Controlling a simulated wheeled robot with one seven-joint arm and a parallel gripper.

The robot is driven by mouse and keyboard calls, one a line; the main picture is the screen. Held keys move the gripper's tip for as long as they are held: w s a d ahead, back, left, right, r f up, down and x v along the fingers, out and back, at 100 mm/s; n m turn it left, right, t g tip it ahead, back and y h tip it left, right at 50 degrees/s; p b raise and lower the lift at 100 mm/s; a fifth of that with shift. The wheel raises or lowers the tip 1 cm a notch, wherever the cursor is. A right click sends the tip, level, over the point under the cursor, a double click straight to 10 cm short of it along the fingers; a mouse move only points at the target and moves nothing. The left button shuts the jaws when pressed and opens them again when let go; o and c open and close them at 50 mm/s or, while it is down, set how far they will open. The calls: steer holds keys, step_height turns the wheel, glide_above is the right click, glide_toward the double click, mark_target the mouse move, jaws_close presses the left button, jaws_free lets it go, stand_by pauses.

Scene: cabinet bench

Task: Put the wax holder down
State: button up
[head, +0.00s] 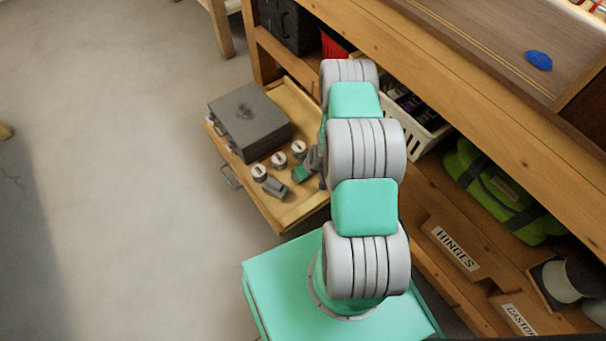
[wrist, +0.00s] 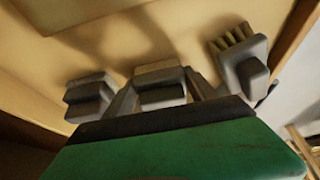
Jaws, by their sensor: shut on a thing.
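My gripper (head: 284,181) reaches low over the pulled-out wooden drawer (head: 300,212) in the head view. My arm hides part of it. In the wrist view its green and black body fills the bottom. The fingers are shut on a small grey piece (wrist: 161,84), which I take to be the wax holder. It is close over a tan wooden surface, with shadows beneath. I cannot tell whether it touches the wood. Grey blocky parts show on both sides of it, and yellowish bristles show by the right one.
A grey metal case (head: 250,120) fills the far-left part of the drawer. Several round, white-topped grey pieces (head: 279,160) stand beside my gripper. A white basket (head: 425,135) and a green bag (head: 500,190) are on the lower shelf. The bench edge overhangs at right.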

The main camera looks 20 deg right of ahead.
steer(key=shift+r, duration=0.1)
steer(key=o, duration=1.3)
